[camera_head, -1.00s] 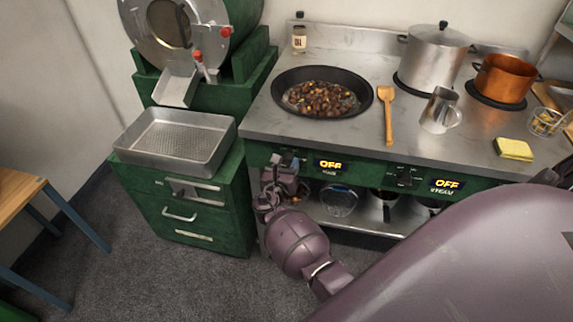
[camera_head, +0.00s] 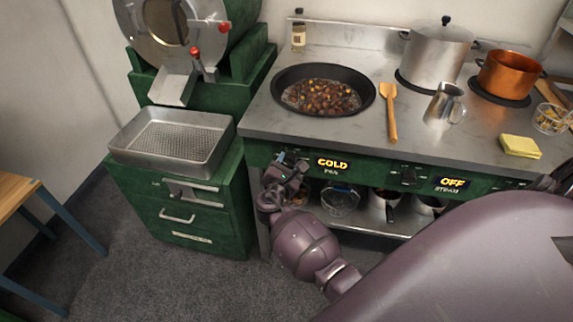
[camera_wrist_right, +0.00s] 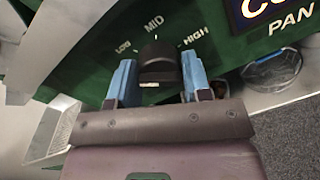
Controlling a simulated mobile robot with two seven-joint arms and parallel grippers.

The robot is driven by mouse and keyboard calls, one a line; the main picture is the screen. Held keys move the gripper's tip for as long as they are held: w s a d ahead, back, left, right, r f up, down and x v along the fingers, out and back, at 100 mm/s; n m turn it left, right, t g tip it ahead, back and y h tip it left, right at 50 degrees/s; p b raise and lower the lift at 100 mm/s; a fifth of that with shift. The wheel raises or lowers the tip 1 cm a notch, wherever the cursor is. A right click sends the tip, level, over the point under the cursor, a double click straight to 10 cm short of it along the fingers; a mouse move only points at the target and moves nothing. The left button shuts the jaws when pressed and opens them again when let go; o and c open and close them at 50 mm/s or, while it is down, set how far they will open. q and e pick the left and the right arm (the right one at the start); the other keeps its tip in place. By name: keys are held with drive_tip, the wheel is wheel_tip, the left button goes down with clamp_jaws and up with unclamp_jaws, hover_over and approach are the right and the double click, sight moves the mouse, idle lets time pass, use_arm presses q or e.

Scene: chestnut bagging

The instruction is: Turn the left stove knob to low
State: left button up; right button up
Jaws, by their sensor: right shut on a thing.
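The left stove knob (camera_wrist_right: 158,64) is black and sits on the green front panel in the right wrist view. Around it are the labels low, mid and high. My right gripper (camera_wrist_right: 158,82) has its two blue fingers on either side of the knob and is shut on it. In the head view my right gripper (camera_head: 287,165) reaches the panel below the pan, and hides most of the knob. The display beside it (camera_head: 333,164) reads "COLD", with "PAN" below. I cannot tell exactly where the knob points. My left gripper is not in view.
A black pan of chestnuts (camera_head: 323,73) sits on the stove above the knob. The right knob (camera_head: 409,176) stands by a display (camera_head: 452,184) reading "OFF". A wooden spatula (camera_head: 390,113), metal jug (camera_head: 444,106) and yellow sponge (camera_head: 520,146) lie on the top. A green drawer cabinet (camera_head: 227,200) stands left.

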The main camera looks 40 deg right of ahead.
drive_tip(key=m+b, duration=0.1)
drive_tip(key=m, duration=0.2)
drive_tip(key=shift+m, duration=0.6)
drive_tip(key=shift+y, duration=0.3)
drive_tip(key=shift+r, duration=0.1)
